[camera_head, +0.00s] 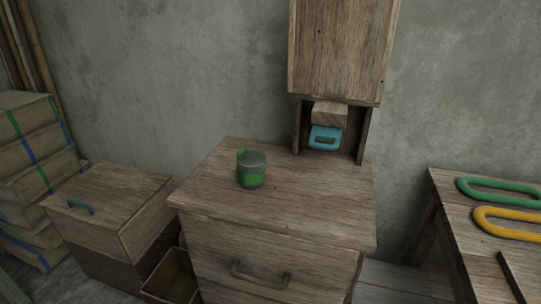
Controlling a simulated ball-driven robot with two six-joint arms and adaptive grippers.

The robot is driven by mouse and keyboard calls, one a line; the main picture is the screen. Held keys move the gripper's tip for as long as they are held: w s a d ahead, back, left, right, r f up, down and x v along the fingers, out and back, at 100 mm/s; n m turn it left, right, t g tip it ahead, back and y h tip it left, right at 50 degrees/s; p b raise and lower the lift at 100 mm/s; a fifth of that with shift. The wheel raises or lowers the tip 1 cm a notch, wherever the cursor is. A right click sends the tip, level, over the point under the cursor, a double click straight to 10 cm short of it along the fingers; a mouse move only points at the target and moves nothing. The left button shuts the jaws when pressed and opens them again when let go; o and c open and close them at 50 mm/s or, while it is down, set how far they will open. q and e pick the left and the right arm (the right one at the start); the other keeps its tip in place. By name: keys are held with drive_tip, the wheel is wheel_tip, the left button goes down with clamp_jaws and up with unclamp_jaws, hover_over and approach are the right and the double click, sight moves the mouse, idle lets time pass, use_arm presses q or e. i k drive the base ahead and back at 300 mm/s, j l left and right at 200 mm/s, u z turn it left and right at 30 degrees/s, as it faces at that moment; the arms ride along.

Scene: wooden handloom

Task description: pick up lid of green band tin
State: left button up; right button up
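The green band tin (251,174) stands upright on the top of a wooden cabinet, left of the middle of the view. It is a small grey cylinder with a green band around its lower body. Its grey lid (253,158) sits on top, and a small green knob or tab (241,153) shows at the lid's left side. Neither of my grippers shows in the head view, and nothing touches the tin.
The cabinet top (310,205) is otherwise clear. A right bench holds green (500,185) and yellow (510,212) loops.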

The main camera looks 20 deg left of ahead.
sight(249, 160)
drive_tip(key=i+l+u, duration=0.1)
drive_tip(key=l+u, duration=0.25)
drive_tip(key=i+l+u, duration=0.1)
drive_tip(key=l+u, duration=0.6)
drive_tip(key=i+j, duration=0.05)
